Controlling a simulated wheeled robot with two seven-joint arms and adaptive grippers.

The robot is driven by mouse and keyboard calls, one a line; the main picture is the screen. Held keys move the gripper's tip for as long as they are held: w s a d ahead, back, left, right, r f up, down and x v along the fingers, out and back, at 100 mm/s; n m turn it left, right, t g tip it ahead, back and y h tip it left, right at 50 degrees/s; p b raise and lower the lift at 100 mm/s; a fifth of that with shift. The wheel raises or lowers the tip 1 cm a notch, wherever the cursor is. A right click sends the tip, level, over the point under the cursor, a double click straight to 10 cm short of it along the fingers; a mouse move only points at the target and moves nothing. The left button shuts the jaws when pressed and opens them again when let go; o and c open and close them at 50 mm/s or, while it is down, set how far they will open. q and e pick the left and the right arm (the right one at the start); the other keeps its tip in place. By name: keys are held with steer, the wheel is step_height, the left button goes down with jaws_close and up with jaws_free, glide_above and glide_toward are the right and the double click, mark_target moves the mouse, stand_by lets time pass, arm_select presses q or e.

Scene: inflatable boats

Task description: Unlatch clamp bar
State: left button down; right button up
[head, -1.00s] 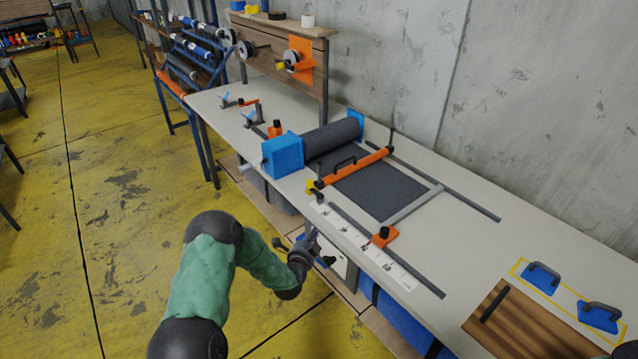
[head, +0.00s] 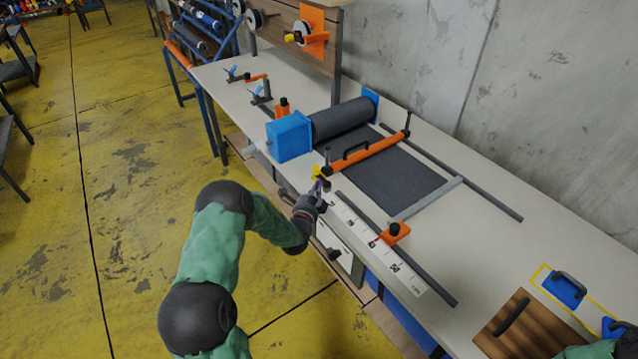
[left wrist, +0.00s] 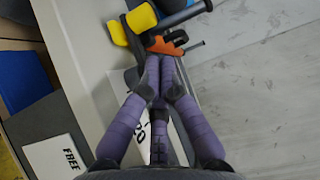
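The orange clamp bar (head: 368,155) with a black handle lies across the dark sheet on the bench. At its near end is a yellow latch (head: 318,172), beside a short dark post. The yellow part also shows at the top of the left wrist view (left wrist: 140,18), with an orange piece beside it. My left gripper (head: 318,188) is at the bench's front edge, just short of the yellow latch. In the left wrist view its purple fingers (left wrist: 160,82) come together at the tips, with nothing seen between them. The tips point at the orange piece; contact cannot be told.
A dark roll (head: 342,120) with a blue end block (head: 289,137) stands left of the bar. An orange stop (head: 394,233) sits on the front rail. A wooden board (head: 530,325) and blue handled blocks (head: 563,291) lie at the right. The concrete wall closes the back.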

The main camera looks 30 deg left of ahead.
mark_target(326, 165)
arm_select(q)
steer(key=b+x, duration=0.2)
steer(key=x, duration=0.6)
steer(key=shift+w, duration=0.2)
